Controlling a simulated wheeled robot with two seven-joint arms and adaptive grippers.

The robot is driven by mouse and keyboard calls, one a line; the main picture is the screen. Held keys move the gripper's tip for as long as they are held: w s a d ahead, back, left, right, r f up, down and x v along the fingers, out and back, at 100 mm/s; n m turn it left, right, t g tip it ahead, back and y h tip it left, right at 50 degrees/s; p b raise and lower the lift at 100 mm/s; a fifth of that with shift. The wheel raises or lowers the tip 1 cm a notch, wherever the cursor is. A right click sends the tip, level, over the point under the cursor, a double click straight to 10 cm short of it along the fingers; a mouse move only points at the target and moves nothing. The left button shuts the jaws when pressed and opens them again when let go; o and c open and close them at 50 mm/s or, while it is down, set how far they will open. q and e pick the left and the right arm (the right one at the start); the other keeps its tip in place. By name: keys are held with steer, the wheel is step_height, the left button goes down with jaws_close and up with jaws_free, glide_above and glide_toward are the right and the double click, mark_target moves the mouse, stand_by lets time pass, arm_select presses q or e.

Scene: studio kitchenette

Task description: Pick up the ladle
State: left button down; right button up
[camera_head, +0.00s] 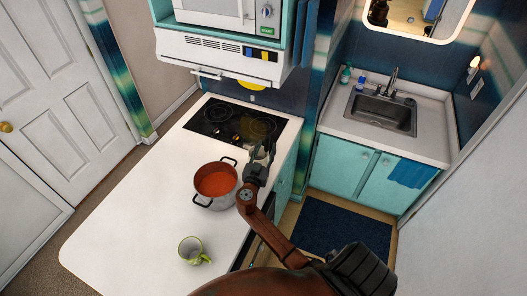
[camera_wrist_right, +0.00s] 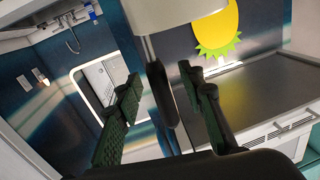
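In the right wrist view, which appears upside down, a dark utensil with a rounded end and a thin grey edge (camera_wrist_right: 160,95), apparently the ladle, stands between my fingers. It runs into a smooth white holder (camera_wrist_right: 178,14). My right gripper (camera_wrist_right: 160,78) is open, with one finger on each side of the utensil and a gap visible. In the head view my right gripper (camera_head: 261,152) is over the right edge of the counter, just right of the pot. There the gripper mostly hides the utensil and holder. My left gripper is not in view.
A pot of red soup (camera_head: 215,181) stands on the white counter (camera_head: 130,215), close left of my right gripper. A black cooktop (camera_head: 235,122) lies behind it, under a white hood (camera_head: 215,58). The counter's left part is clear.

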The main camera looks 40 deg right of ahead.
steer(key=shift+w+d+f, duration=0.1)
steer(key=shift+w+d, duration=0.15)
steer(key=shift+d, duration=0.2)
steer(key=shift+c, duration=0.2)
jaws_close()
